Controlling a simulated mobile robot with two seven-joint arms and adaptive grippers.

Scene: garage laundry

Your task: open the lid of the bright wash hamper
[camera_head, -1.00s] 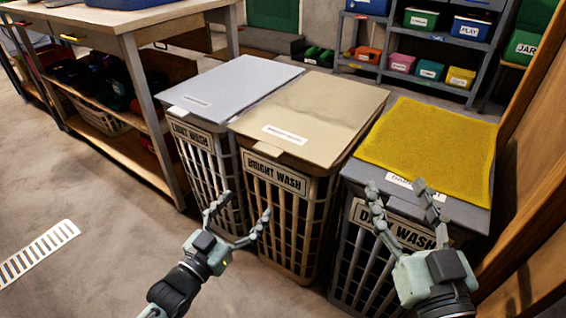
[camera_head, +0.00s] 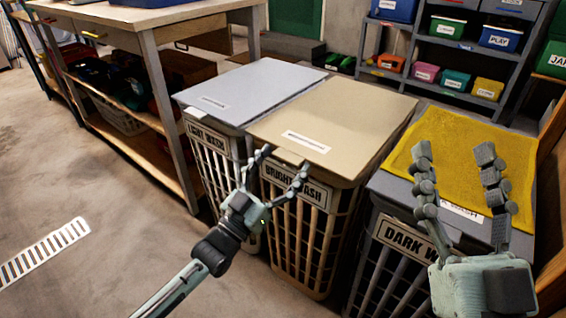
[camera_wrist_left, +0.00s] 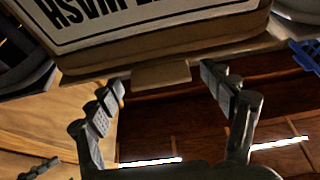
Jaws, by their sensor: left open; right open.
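The bright wash hamper (camera_head: 300,232) stands between two other hampers, its tan lid (camera_head: 345,115) lying closed. In the left wrist view, its label plate (camera_wrist_left: 150,22) appears upside down, with a small lid tab (camera_wrist_left: 160,75) beside it. My left gripper (camera_head: 284,162) is open at the hamper's front edge. In the left wrist view its fingers (camera_wrist_left: 163,90) are spread on either side of the tab, with gaps showing; contact cannot be told. My right gripper (camera_head: 454,155) is open and empty, in front of the dark wash hamper's lid in the picture.
The light wash hamper (camera_head: 215,165) adjoins on the left. The dark wash hamper (camera_head: 385,265) is on the right, with a yellow cloth (camera_head: 460,150) on its lid. A workbench (camera_head: 150,18) stands at left, shelves of bins (camera_head: 450,45) behind. The floor at front left is clear apart from a slotted strip.

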